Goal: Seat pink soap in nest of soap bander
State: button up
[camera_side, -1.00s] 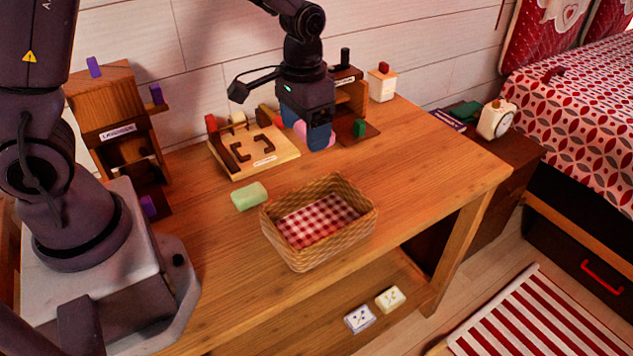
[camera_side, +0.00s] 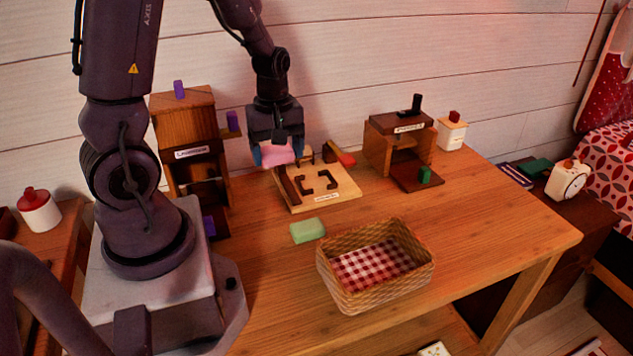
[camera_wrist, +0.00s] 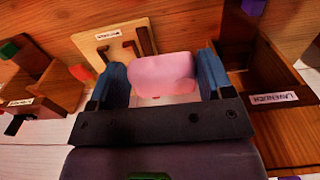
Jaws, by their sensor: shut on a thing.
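The pink soap (camera_side: 279,153) is held in the air between the blue fingers of my gripper (camera_side: 277,156). In the wrist view the pink soap (camera_wrist: 163,75) fills the gap between the fingers (camera_wrist: 164,82). The soap bander (camera_side: 345,197) is a pale wooden board with dark brown bracket pieces around an empty nest (camera_side: 319,181). My gripper is at the bander's back left, above it and off to the side of the nest. The bander board also shows beyond the soap in the wrist view (camera_wrist: 113,46), partly hidden by it.
A wooden dispenser (camera_side: 186,120) stands left of the gripper; another (camera_side: 392,150) stands right of the bander. A green soap (camera_side: 308,230) and a wicker basket (camera_side: 345,291) with checked cloth are in front. The table's right side (camera_side: 500,220) is clear.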

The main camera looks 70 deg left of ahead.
jog(key=w+a+f, duration=0.5)
jog(key=w, duration=0.3)
send_over(318, 189)
jog(key=f, duration=0.4)
jog(key=shift+s+d, duration=0.15)
jog(key=shift+s, duration=0.05)
jog(key=shift+w+f, duration=0.15)
jog(key=shift+f, duration=0.15)
jog(key=shift+w+a+f, duration=0.1)
jog(key=shift+a+f, duration=0.1)
jog(key=shift+f, duration=1.45)
jog(key=shift+f, duration=0.55)
jog(key=o, duration=0.7)
jog(key=shift+o, duration=0.2)
jog(key=shift+r, duration=0.1)
